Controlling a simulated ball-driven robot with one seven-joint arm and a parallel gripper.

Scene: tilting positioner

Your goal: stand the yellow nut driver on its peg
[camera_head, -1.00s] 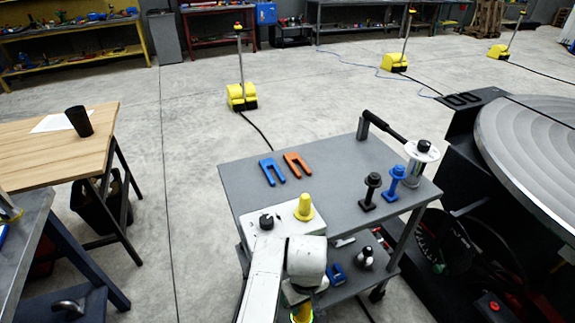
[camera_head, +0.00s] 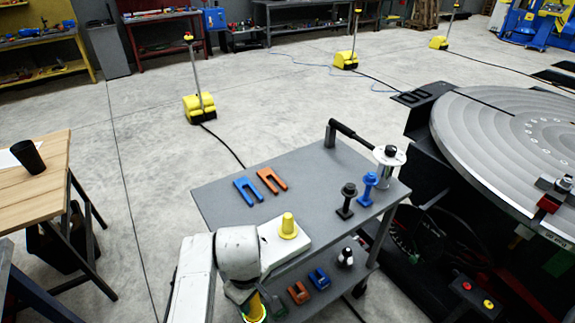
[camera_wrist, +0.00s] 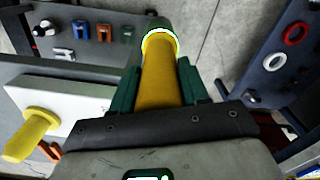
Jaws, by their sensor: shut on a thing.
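My gripper (camera_wrist: 157,88) is shut on a yellow cylinder (camera_wrist: 160,75), which appears to be the yellow nut driver. Its far end has a bright ring, and it points away from the wrist between green fingers. In the head view the nut driver (camera_head: 254,307) hangs below my wrist, in front of the cart and partly cut off by the picture's bottom edge. A tapered yellow post (camera_head: 288,226) stands upright on a white block on the cart top, apart from my gripper; it may be the peg. It also shows in the wrist view (camera_wrist: 32,134).
The grey cart (camera_head: 300,165) carries blue (camera_head: 248,190) and orange (camera_head: 272,180) forked pieces, a black post (camera_head: 347,200), a blue post (camera_head: 368,188) and a white-flanged spool (camera_head: 388,165). Its lower shelf holds small parts. A large round positioner table (camera_head: 490,130) stands right.

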